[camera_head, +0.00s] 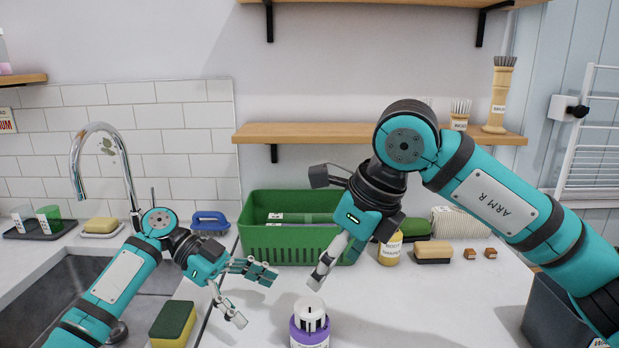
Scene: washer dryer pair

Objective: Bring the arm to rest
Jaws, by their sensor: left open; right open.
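My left gripper (245,295) is open and empty. It hangs over the counter beside the sink, in front of the green basket. My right gripper (330,235) is open and empty, raised in front of the basket's right part. Its fingers point down and to the left, above and behind a purple container with a white top (311,322). My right arm, marked ARM R, comes in from the right edge and bends high in front of the wooden shelf. Part of its gripper is seen edge-on.
A green basket (262,240) stands against the wall. A sponge (173,324) lies near the sink (60,290). A yellow bottle (390,248), a brush (433,252) and small wooden blocks (480,253) stand right of the basket. A wooden shelf (300,133) overhangs. The counter's right front (440,310) is clear.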

